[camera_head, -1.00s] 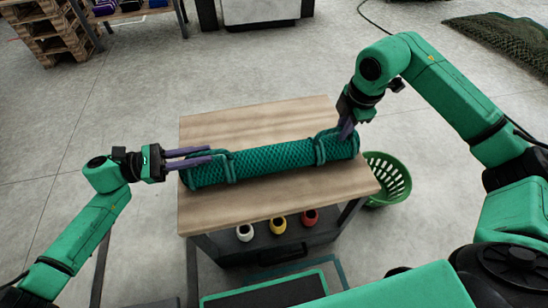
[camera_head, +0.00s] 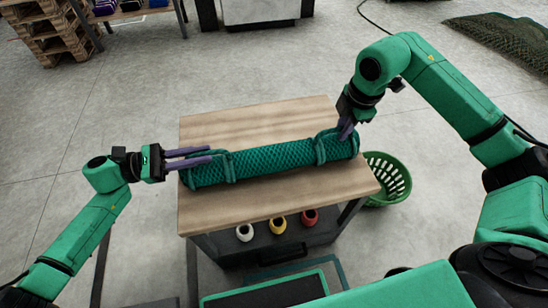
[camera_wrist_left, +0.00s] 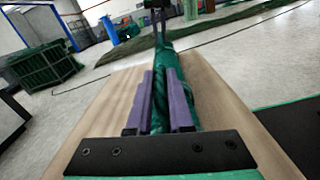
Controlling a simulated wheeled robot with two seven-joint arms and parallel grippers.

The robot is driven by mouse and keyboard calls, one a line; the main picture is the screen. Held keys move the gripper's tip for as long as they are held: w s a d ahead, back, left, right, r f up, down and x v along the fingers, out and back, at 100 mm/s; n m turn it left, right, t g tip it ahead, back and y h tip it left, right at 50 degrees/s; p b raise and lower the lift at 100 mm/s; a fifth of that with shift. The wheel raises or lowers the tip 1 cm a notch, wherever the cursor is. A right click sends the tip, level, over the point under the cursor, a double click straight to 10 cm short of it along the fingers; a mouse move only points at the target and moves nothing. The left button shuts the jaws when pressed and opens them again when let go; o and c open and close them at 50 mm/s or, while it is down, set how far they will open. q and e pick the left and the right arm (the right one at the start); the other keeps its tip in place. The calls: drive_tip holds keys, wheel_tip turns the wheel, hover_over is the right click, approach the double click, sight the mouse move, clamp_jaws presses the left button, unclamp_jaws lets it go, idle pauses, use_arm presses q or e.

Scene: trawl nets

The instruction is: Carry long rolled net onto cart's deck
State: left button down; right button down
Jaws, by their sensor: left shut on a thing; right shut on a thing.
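The long rolled net (camera_head: 275,160) is a dark green mesh roll, tied near both ends with thick green rope. It lies lengthwise over a wooden tabletop (camera_head: 240,122); I cannot tell whether it touches the wood. My left gripper (camera_head: 208,156) is shut on the roll's left end, its purple fingers at the rope. In the left wrist view the fingers (camera_wrist_left: 160,103) flank the green roll (camera_wrist_left: 171,76). My right gripper (camera_head: 346,129) is shut on the roll at its right end, pointing down. Its fingertips are partly hidden. I cannot identify the cart's deck with certainty.
A dark panel with a green rim (camera_head: 270,291) is at the bottom. A green basket (camera_head: 387,180) stands at the table's right. Pallets (camera_head: 45,32) are far left. Floor left of the table is clear.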

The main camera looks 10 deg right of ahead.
use_arm(q)
drive_tip(key=shift+w+r, duration=0.1)
drive_tip(key=shift+r, duration=0.05)
use_arm(e)
drive_tip(key=shift+r, duration=0.15)
idle(0.4)
